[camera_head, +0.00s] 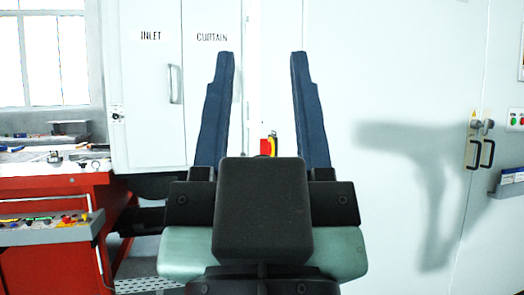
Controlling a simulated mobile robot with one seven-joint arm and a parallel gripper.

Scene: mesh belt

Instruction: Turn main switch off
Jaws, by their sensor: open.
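My gripper (265,62) is seen from behind in the middle of the view. Its two blue fingers point up and stand wide apart, with nothing between their tips. A small red and yellow switch (266,146) shows between the fingers, just above the gripper's dark body, which hides its lower part. It looks like the main switch, but its handle position cannot be told. I cannot tell how far the fingers are from it.
A white cabinet (150,92) marked INLET and CURTAIN stands at the left. A red tool cart (52,262) with an open drawer is at lower left. A pale panel (400,80) with door handles (480,154) and a push-button box (515,119) fills the right.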

